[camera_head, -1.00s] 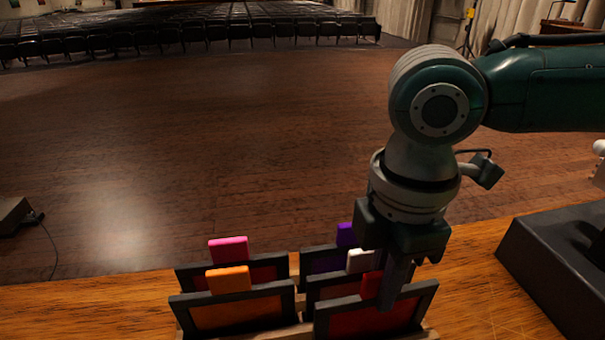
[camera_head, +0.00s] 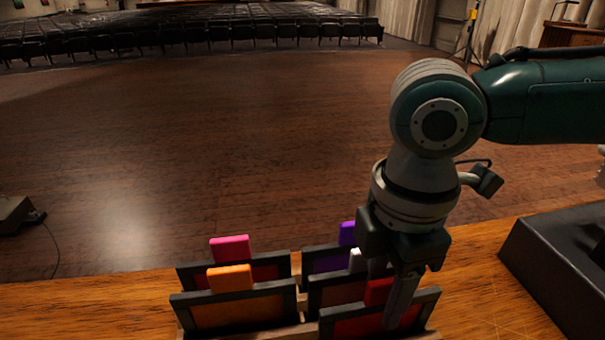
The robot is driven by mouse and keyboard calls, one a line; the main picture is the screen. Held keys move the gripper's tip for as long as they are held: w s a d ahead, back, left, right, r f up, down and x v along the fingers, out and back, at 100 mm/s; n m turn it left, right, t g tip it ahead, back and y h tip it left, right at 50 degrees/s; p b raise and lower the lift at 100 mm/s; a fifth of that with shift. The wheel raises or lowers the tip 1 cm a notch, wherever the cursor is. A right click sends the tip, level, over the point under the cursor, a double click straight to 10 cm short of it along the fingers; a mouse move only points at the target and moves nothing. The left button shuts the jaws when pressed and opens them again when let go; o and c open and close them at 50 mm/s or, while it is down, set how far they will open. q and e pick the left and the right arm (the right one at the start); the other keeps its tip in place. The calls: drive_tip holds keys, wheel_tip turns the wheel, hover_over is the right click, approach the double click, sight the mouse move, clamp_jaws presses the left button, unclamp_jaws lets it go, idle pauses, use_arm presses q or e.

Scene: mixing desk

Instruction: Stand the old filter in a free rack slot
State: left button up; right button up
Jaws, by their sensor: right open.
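Several dark-framed filters with coloured tabs stand upright in a wooden rack (camera_head: 295,332) at the bottom of the head view. One has a pink tab (camera_head: 231,246), one orange (camera_head: 231,279), one purple (camera_head: 347,234) and one white (camera_head: 357,260). The red filter (camera_head: 358,326) stands at the front right with its red tab (camera_head: 379,290) up. I cannot tell by label which is the old filter. My right gripper (camera_head: 389,294) is open and points down at the red tab, one finger in front of the red panel. The rack's lower part is cut off. My left gripper is out of view.
The wooden desk (camera_head: 90,310) is clear left of the rack. A dark box-like unit (camera_head: 555,270) stands on the desk at the right. Beyond lie the stage floor (camera_head: 200,150) and rows of seats (camera_head: 190,25).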

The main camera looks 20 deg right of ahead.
wheel_tip(320, 180, up, 10)
drive_tip(key=shift+f+p, duration=0.1)
drive_tip(key=shift+p, duration=0.45)
idle(0.3)
